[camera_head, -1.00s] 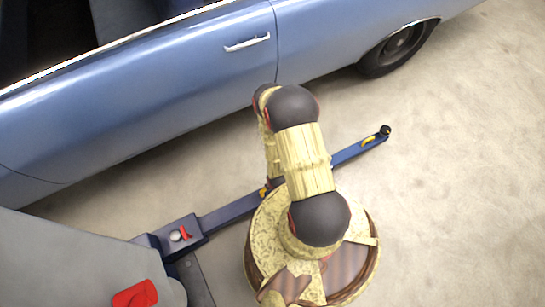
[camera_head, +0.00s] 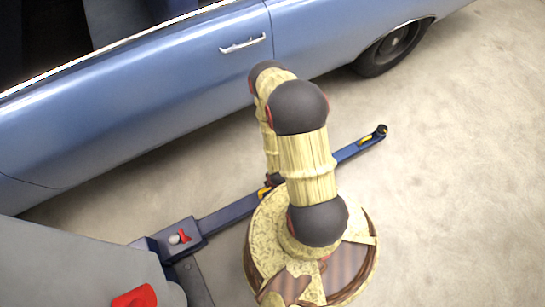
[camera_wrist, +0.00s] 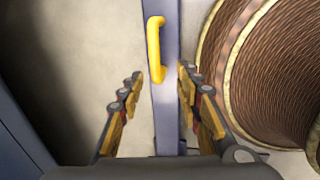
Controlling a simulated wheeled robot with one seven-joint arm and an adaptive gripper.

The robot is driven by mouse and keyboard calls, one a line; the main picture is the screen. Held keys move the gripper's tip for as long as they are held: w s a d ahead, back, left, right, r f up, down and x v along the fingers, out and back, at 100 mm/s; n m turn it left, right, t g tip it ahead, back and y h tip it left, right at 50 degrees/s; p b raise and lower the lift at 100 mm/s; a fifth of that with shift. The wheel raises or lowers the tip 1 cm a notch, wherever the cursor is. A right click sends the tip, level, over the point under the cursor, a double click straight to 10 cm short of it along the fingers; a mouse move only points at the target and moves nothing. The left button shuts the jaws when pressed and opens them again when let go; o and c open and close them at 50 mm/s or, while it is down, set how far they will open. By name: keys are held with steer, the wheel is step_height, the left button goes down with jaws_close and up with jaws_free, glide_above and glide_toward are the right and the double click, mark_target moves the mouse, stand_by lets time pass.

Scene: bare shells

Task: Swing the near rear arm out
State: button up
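The near rear arm is a long blue bar (camera_head: 232,212) low over the floor beside the blue car. It runs from a hinge block (camera_head: 181,238) at lower left to a dark round pad (camera_head: 381,130) at right. In the wrist view the bar (camera_wrist: 165,118) runs up the middle, with a yellow handle (camera_wrist: 154,48) on it. My gripper (camera_wrist: 160,88) is open, its fingers on either side of the bar, with the handle ahead of the fingertips. Nothing is between the fingers but the bar below; I cannot tell the height gap. In the head view my arm mostly hides the gripper.
The blue car (camera_head: 140,95) stands along the far side, its wheel (camera_head: 393,48) at upper right. A grey post (camera_head: 75,265) with a red part (camera_head: 135,298) is at lower left. The pale floor (camera_head: 470,170) at right is clear.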

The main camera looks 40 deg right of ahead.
steer(key=shift+s+r, duration=0.2)
steer(key=shift+r, duration=0.75)
